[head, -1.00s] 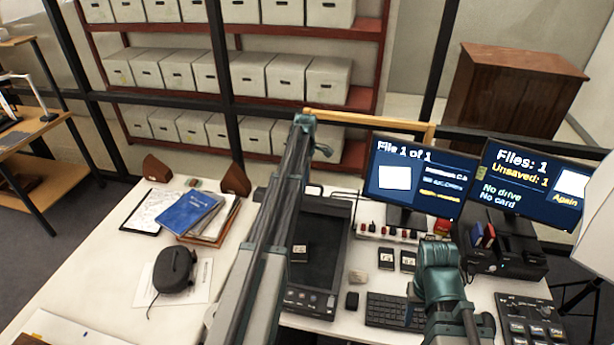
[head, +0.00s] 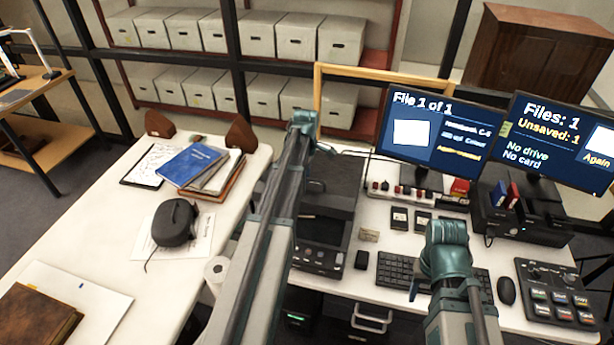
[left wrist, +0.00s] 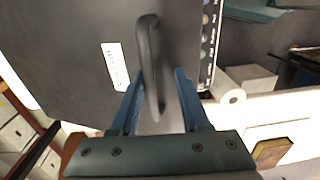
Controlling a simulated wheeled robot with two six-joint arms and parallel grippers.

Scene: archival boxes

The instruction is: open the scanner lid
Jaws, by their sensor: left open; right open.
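The scanner (head: 320,258) is a dark flatbed on the white desk, partly hidden behind my left arm in the head view. Its dark lid (left wrist: 70,60) fills much of the left wrist view, with a white label and a raised bar handle (left wrist: 148,50). My left gripper (left wrist: 157,80) is open, with one blue finger on each side of the handle's near end. I cannot tell whether a finger touches it. In the head view my left gripper is hidden by its arm. My right gripper (head: 430,283) is open, low over the keyboard and mostly hidden by its own wrist.
A keyboard (head: 395,268), a mouse (head: 506,290) and a button panel (head: 556,293) lie right of the scanner. Two monitors (head: 437,125) stand behind. A white roll (head: 217,269) is left of my left arm.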

